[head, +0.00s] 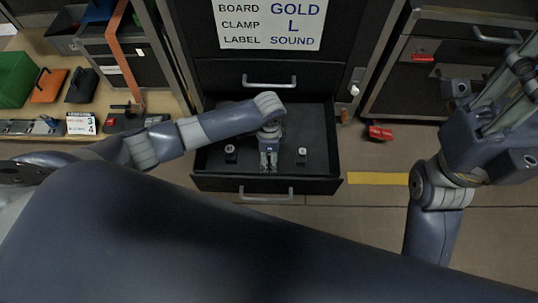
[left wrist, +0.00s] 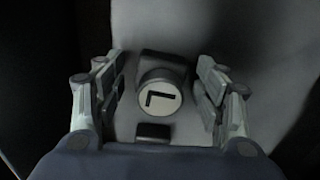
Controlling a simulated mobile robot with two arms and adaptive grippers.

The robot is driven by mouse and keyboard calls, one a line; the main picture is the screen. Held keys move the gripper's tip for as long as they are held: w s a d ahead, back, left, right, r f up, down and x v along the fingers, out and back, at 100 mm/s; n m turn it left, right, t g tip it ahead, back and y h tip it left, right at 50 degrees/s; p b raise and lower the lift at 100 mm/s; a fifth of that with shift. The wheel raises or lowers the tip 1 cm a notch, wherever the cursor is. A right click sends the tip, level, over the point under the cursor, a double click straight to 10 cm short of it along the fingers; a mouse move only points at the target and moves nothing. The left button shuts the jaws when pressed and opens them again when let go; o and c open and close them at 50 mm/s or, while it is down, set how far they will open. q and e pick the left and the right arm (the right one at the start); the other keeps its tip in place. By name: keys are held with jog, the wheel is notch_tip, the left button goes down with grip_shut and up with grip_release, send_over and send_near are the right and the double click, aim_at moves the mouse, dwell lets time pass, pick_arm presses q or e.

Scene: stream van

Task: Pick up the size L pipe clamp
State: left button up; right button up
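The size L pipe clamp (left wrist: 160,90) shows in the left wrist view as a dark body with a round pale face marked with an L. It sits between the two fingers of my left gripper (left wrist: 163,97), with a gap on each side. The left gripper is open and points down into the open drawer in the head view (head: 268,160), where it hides this clamp. Two other small dark clamps with pale round tops stand in the drawer, one to the left (head: 230,153) and one to the right (head: 302,156) of the gripper. My right gripper (head: 505,95) is at the right edge, away from the drawer.
The open drawer (head: 325,184) has walls around my left gripper. A sign (head: 270,24) above reads board gold, clamp L, label sound. A red object (head: 380,133) lies on the floor to the right. A bench with a green bin (head: 14,80) is at left.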

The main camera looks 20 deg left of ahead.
pick_arm(q)
jog(key=c, duration=1.1)
